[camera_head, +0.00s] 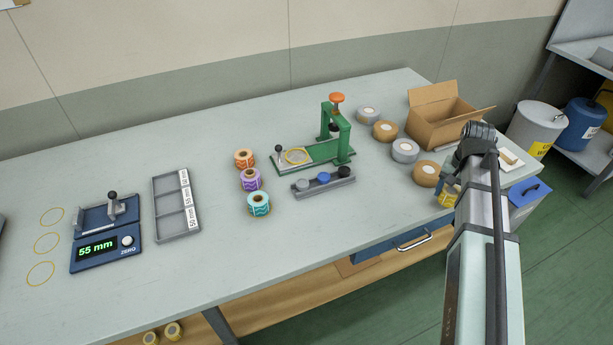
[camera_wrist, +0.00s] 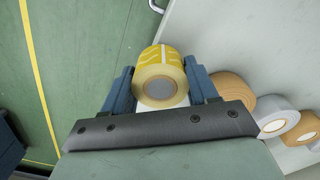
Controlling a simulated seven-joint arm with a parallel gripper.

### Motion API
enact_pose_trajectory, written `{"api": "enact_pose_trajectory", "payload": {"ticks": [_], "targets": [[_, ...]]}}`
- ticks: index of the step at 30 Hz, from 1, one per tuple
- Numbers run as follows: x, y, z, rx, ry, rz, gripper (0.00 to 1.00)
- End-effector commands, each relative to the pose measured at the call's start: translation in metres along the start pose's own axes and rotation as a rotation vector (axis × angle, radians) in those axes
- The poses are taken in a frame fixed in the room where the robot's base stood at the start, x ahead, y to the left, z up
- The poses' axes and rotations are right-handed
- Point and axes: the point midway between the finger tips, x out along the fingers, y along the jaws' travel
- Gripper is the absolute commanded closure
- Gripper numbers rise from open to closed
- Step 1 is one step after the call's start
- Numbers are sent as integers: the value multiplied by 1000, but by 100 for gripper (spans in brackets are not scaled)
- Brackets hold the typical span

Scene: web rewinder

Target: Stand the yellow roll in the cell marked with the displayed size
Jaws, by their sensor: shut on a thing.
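The yellow roll (camera_wrist: 158,72) with white marks sits between the two blue fingers of my gripper (camera_wrist: 161,80) in the wrist view, and the fingers are shut on it. In the head view the roll (camera_head: 448,196) shows partly behind my arm, at the right end of the table. The gauge (camera_head: 107,238) at the left displays 55 mm. The grey tray (camera_head: 154,213) beside it has three empty cells in a row. White labels (camera_head: 188,200) run along its right edge, too small to read surely.
Orange, purple and teal rolls (camera_head: 259,204) stand mid-table. Tan and grey tape rolls (camera_head: 405,150) and an open carton (camera_head: 440,118) lie near my arm.

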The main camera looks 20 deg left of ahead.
Motion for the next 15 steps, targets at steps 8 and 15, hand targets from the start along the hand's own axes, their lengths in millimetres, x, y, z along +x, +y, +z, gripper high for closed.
{"api": "enact_pose_trajectory", "payload": {"ticks": [8,15], "targets": [[-7,-83,2,-137,-1,0,78],[-15,-165,14,-269,-1,0,78]]}}
